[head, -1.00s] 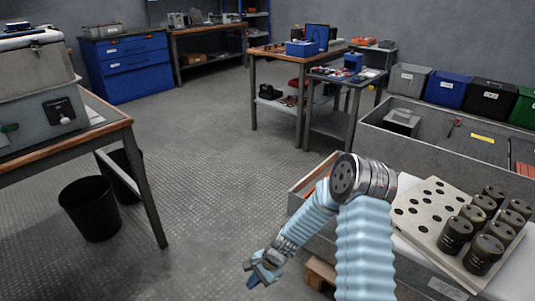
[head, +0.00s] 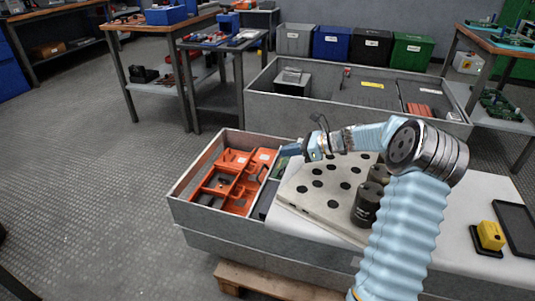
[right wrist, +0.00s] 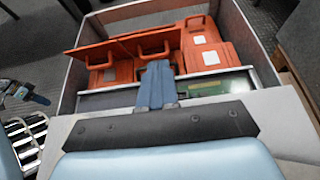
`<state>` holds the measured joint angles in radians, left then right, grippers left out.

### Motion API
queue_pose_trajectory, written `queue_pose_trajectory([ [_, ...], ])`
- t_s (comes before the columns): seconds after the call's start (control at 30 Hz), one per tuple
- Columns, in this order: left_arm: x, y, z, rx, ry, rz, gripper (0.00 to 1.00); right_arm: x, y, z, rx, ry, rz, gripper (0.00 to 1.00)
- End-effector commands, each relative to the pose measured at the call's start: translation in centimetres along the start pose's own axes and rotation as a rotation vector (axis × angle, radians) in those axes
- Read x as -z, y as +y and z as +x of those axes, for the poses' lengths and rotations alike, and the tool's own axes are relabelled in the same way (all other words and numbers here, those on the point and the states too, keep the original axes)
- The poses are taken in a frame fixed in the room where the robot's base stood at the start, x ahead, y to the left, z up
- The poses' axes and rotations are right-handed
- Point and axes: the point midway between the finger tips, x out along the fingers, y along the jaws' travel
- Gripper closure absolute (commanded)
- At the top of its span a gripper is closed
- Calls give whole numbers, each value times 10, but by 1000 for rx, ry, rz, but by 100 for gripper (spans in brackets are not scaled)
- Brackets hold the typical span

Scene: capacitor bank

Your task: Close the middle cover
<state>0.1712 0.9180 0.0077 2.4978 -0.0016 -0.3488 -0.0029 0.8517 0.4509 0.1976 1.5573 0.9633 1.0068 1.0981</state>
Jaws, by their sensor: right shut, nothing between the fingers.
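A grey-walled bin (head: 192,172) holds an orange unit (head: 213,204) with covers. In the right wrist view, orange covers stand side by side in the bin. The middle cover (right wrist: 150,40) has a raised loop handle, a left panel (right wrist: 88,58) stands tilted, and the right cover (right wrist: 205,50) bears white labels. I cannot tell exactly how far the middle cover is open. My right gripper (head: 290,149) is shut and empty at the bin's right edge. In the right wrist view its blue fingers (right wrist: 157,85) point at the middle cover, apparently short of it. My left gripper is not seen.
A perforated board (head: 310,195) with dark cylinders (head: 366,203) lies right of the bin, under my right arm. A green circuit board (right wrist: 200,90) lies in a strip beside the orange unit. A yellow block (head: 490,235) sits far right. The floor at left is clear.

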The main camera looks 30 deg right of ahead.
Motion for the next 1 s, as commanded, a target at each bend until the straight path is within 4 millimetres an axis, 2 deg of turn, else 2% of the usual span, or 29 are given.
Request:
queue_pose_trajectory([
  [0.17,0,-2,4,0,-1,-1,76,1,0,19,-4,-4,1,100],
  [0.4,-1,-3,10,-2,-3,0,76,1,1,63,-4,-3,0,100],
  [0.6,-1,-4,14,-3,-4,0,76,1,0,90,-2,-2,1,100],
  [0.77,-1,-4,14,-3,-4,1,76,0,0,99,-1,-2,1,100],
  [1.0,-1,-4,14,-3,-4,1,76,0,0,99,0,-1,0,100],
])
